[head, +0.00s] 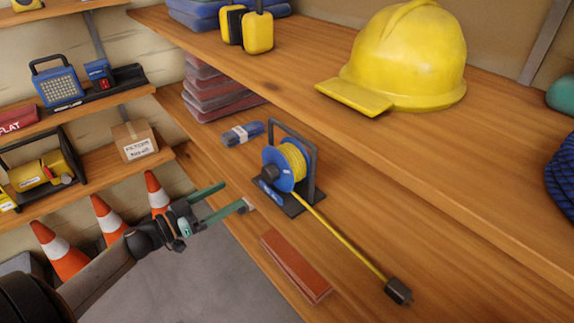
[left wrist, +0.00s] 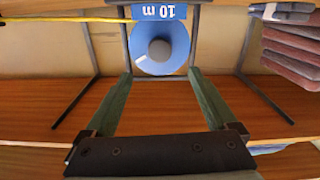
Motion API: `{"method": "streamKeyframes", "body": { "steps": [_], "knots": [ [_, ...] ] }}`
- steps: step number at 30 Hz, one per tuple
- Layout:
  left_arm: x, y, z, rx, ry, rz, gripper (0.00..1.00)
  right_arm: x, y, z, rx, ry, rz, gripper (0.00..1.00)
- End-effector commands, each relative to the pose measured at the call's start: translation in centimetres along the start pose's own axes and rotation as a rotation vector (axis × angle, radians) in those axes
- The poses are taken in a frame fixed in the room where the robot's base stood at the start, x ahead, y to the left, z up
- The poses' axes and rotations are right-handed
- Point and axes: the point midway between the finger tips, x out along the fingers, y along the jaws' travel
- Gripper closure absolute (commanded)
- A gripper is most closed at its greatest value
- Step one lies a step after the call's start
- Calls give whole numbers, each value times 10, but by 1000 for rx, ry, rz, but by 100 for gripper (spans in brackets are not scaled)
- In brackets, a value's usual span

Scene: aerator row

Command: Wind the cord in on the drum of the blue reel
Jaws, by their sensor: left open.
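The blue reel (head: 273,172) stands on the lower wooden shelf in a dark frame, with yellow cord wound on its drum. The yellow cord (head: 345,240) runs out from the reel across the shelf to a black plug end (head: 398,291). In the left wrist view the reel's blue round face (left wrist: 160,48) shows with a grey hub and a label reading 10 m. My left gripper (head: 236,198) is open and empty, left of the reel and apart from it. In the left wrist view its green fingers (left wrist: 158,78) point at the reel's face. My right gripper is not in view.
A reddish-brown flat block (head: 296,266) lies at the shelf's front edge. The upper shelf holds a yellow hard hat (head: 408,55) and overhangs the back. Orange cones (head: 108,218) stand at the left.

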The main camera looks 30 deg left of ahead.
Motion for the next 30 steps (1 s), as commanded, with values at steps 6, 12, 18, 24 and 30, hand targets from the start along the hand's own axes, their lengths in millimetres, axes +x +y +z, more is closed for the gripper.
{"method": "streamKeyframes", "body": {
  "steps": [6,12,18,24,30],
  "knots": [
    [13,-1,-2,-1,4,7,9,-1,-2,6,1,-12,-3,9],
    [43,-1,-2,0,5,6,9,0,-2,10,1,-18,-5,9],
    [76,-1,-3,1,5,4,9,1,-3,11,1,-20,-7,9],
    [105,-1,-2,0,4,4,9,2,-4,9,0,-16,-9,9],
    [121,-1,-2,-1,2,3,9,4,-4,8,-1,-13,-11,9]
  ]
}}
